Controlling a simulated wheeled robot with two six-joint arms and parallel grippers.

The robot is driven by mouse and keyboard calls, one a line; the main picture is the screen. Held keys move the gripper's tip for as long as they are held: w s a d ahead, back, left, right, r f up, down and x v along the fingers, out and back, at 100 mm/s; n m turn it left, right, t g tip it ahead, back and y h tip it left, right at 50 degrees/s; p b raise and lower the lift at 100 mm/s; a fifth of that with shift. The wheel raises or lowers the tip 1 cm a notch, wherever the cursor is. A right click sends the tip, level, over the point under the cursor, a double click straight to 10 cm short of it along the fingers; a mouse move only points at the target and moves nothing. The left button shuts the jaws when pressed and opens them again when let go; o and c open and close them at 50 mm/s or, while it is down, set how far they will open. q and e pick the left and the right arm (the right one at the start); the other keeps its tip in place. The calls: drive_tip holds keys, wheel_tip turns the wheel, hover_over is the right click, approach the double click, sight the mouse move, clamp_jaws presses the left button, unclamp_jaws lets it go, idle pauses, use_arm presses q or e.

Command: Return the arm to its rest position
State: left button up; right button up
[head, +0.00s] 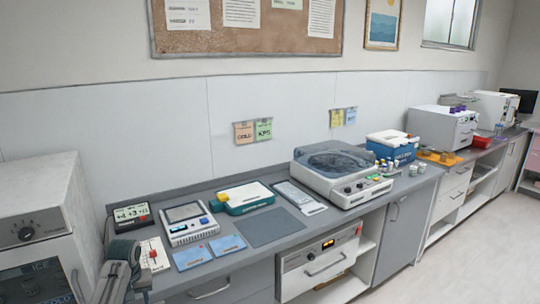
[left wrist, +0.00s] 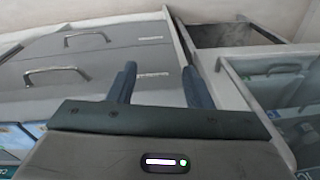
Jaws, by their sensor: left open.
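My left arm (head: 118,272) shows at the bottom left of the head view, in front of the counter's left end and close to the white cabinet with the dial. Its fingertips cannot be made out there. In the left wrist view my left gripper (left wrist: 160,84) is open, with its two dark fingers apart and nothing between them. Beyond the fingers are grey drawer fronts (left wrist: 95,50) with metal handles. My right arm and gripper are in neither view.
The white cabinet (head: 42,215) stands left of my arm. The grey counter (head: 330,222) holds a small scale (head: 187,222), blue cards (head: 228,244), a teal-and-white device (head: 242,197) and a centrifuge (head: 336,172). Open floor (head: 480,250) lies at the right.

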use_arm(q)
drive_tip(key=s+d+f+m+t, duration=0.1)
drive_tip(key=s+d+f, duration=0.15)
drive_tip(key=s, duration=0.45)
drive_tip(key=s+d+f+m, duration=0.1)
drive_tip(key=s+d+f, duration=0.1)
drive_tip(key=s+f, duration=0.35)
drive_tip(key=s+d+f+m+t, duration=0.1)
drive_tip(key=s+d+f, duration=0.15)
drive_tip(key=s, duration=0.55)
drive_tip(key=s+d+r+m+t, duration=0.1)
drive_tip(key=s+d+r, duration=0.2)
drive_tip(key=s, duration=0.7)
drive_tip(key=s+d+r+m, duration=0.15)
drive_tip(key=s+r, duration=0.25)
drive_tip(key=s, duration=0.6)
wheel_tip(320, 180, down, 31)
drive_tip(key=a+g+b, duration=0.1)
drive_tip(key=a+b, duration=0.1)
drive_tip(key=s+a+f+g+b, duration=0.1)
drive_tip(key=s+f+b, duration=0.1)
drive_tip(key=s+f, duration=1.6)
wheel_tip(320, 180, down, 5)
drive_tip(key=shift+s+a+r+n, duration=0.1)
drive_tip(key=shift+s+a+n, duration=0.15)
drive_tip(key=shift+s+n, duration=0.1)
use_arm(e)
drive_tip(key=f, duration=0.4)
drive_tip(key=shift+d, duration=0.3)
